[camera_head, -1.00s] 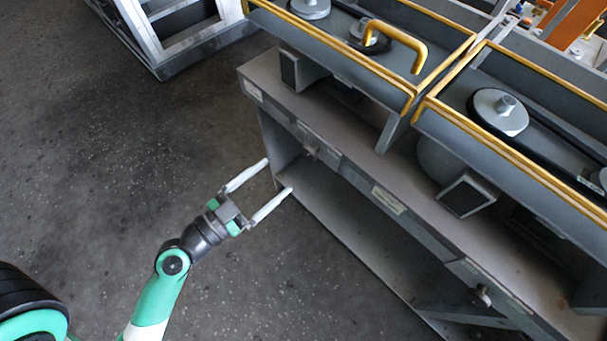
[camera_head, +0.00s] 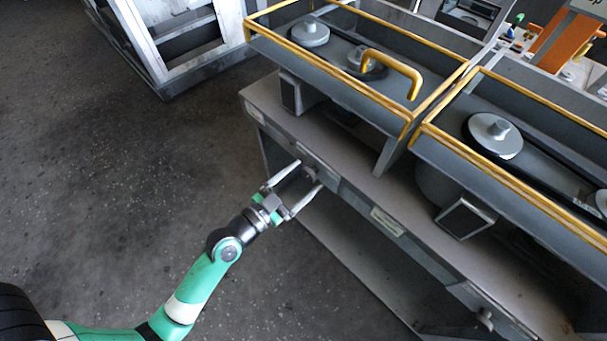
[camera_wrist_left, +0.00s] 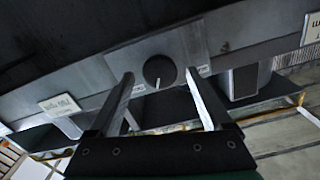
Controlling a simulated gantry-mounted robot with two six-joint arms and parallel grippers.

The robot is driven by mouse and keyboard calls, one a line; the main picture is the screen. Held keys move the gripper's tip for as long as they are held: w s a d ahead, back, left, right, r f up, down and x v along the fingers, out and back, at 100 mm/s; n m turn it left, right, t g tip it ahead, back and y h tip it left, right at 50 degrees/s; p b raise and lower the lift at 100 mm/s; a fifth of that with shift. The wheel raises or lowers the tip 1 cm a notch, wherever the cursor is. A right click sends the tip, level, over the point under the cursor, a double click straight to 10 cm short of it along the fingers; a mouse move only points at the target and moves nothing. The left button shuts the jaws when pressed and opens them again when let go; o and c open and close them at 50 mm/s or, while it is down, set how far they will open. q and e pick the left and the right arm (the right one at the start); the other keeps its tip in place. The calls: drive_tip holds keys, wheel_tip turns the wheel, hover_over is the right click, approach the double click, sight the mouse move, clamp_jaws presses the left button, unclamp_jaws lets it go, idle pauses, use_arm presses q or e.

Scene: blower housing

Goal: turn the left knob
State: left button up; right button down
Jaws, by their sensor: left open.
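The left knob (camera_head: 309,173) sits on a plate on the front face of the grey bench (camera_head: 352,190). In the left wrist view the knob (camera_wrist_left: 159,68) is a dark round disc with a short white mark near its lower edge. My left gripper (camera_head: 309,176) is open, with its fingertips around the knob's position in the head view. In the left wrist view its two fingers (camera_wrist_left: 159,76) lie on either side of the knob, with a visible gap on each side. Whether the tips reach past the knob's face is unclear. My right gripper is not in view.
A second knob (camera_head: 484,319) is further right on the same front face. Yellow-edged grey housings (camera_head: 440,92), one with a yellow handle (camera_head: 405,68), stand on the bench. A metal frame (camera_head: 165,45) stands at the upper left. The floor left of the bench is clear.

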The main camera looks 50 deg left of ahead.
use_arm(q)
drive_tip(key=shift+w, duration=0.3)
clamp_jaws()
drive_tip(key=n, duration=0.5)
drive_tip(key=shift+a+p, duration=0.1)
drive_tip(key=shift+p, duration=0.2)
unclamp_jaws()
drive_tip(key=shift+s, duration=0.1)
